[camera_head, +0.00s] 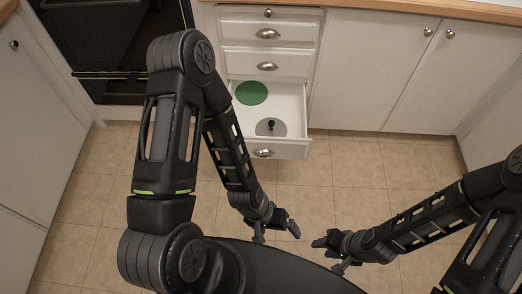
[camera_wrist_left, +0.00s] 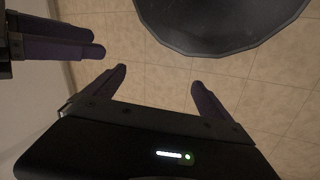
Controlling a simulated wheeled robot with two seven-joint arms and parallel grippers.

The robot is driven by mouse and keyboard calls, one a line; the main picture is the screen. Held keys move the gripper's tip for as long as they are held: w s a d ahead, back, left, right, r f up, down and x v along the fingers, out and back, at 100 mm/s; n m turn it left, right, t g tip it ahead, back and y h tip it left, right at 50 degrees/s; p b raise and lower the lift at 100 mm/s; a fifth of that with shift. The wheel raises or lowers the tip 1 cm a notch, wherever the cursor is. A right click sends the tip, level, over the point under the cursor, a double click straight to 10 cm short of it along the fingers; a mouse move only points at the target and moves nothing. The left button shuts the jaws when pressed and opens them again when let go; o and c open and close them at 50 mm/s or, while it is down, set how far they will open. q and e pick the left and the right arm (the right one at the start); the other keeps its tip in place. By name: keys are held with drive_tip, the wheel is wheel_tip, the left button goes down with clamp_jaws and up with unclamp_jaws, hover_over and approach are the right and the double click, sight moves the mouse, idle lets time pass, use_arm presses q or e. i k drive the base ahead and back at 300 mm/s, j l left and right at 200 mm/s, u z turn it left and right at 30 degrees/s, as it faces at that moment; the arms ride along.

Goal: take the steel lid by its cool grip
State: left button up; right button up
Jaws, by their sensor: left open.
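The steel lid (camera_head: 264,131) is a grey disc with a dark upright knob as its grip (camera_head: 271,125). It lies near the front of the open bottom drawer (camera_head: 291,149). My left gripper (camera_head: 277,234) is open and empty, in front of the drawer and well apart from the lid. Its two spread fingers show in the left wrist view (camera_wrist_left: 155,88) with only floor between them. My right gripper (camera_head: 328,256) is to the right of the left one, open and empty. Its fingers also show at the left of the wrist view (camera_wrist_left: 85,40). The lid is not in the wrist view.
A green disc (camera_head: 251,93) lies in the drawer behind the lid. Shut drawers (camera_head: 268,66) rise above, with a dark oven (camera_head: 115,45) to the left and white cupboards (camera_head: 370,75) to the right. The tiled floor (camera_head: 340,180) ahead is clear.

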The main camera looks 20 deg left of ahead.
sight(271, 126)
drive_tip(key=i+l+u, duration=0.25)
drive_tip(key=l, duration=0.3)
drive_tip(key=i+l+u, duration=0.1)
drive_tip(key=i+l, duration=0.15)
drive_tip(key=i+l+u, duration=0.15)
drive_tip(key=l, duration=0.25)
drive_tip(key=i+l+u, duration=0.1)
drive_tip(key=l, duration=0.25)
drive_tip(key=i, duration=0.05)
